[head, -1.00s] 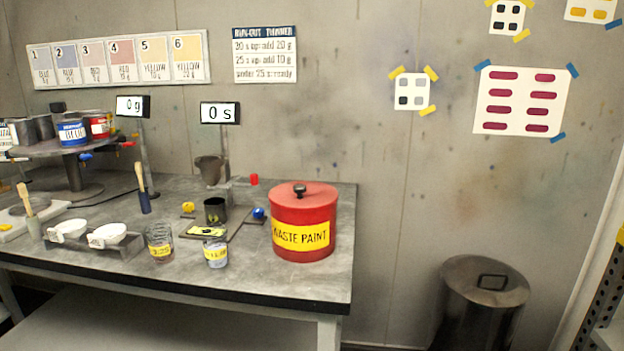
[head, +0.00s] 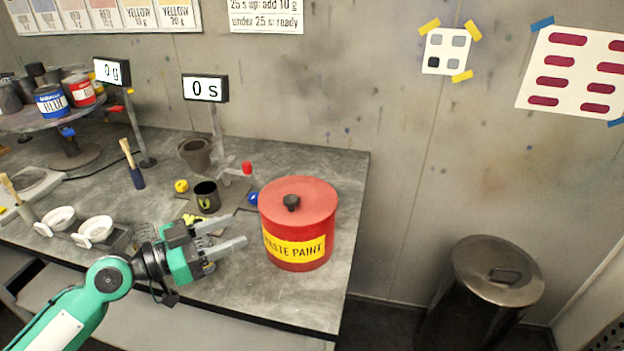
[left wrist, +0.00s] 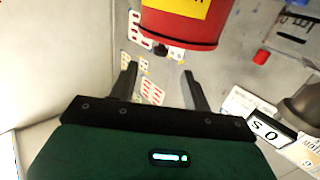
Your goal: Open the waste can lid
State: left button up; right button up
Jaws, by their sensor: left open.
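The red waste can (head: 298,240) with a yellow "WASTE PAINT" label stands near the right end of the grey bench. Its red lid (head: 312,190) is on, with a dark knob (head: 291,203) on top. My left gripper (head: 241,231) is open and empty, just left of the can and below its lid height, apart from it. In the left wrist view the can (left wrist: 182,28) shows at the top, beyond the open fingers (left wrist: 160,82). My right gripper is not in view.
A dark cup (head: 206,197), a viscosity cup stand (head: 217,135) and a timer display (head: 205,88) stand behind my left gripper. White bowls (head: 95,229) sit to its left. A metal bin (head: 490,290) stands on the floor at right. The bench right of the can is clear.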

aim_at(291, 198)
pick_arm(q)
jog(key=p+x, duration=0.2)
jog(key=x, duration=0.2)
jog(key=r+p+x, duration=0.1)
jog(key=p+x, duration=0.1)
jog(key=x, duration=0.2)
jog(key=p+x, duration=0.2)
jog(key=x, duration=0.3)
jog(key=shift+w+a+r, duration=0.15)
jog(key=shift+w+r, duration=0.05)
jog(key=shift+r, duration=0.15)
jog(key=shift+w+d+f, duration=0.1)
jog(key=shift+w+d, duration=0.1)
jog(key=shift+d, duration=0.25)
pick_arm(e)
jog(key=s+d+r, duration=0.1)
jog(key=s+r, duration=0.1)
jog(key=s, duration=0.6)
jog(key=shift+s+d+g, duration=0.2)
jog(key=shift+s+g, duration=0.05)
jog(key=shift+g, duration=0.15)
pick_arm(q)
grip_shut()
jog(key=shift+p, duration=0.3)
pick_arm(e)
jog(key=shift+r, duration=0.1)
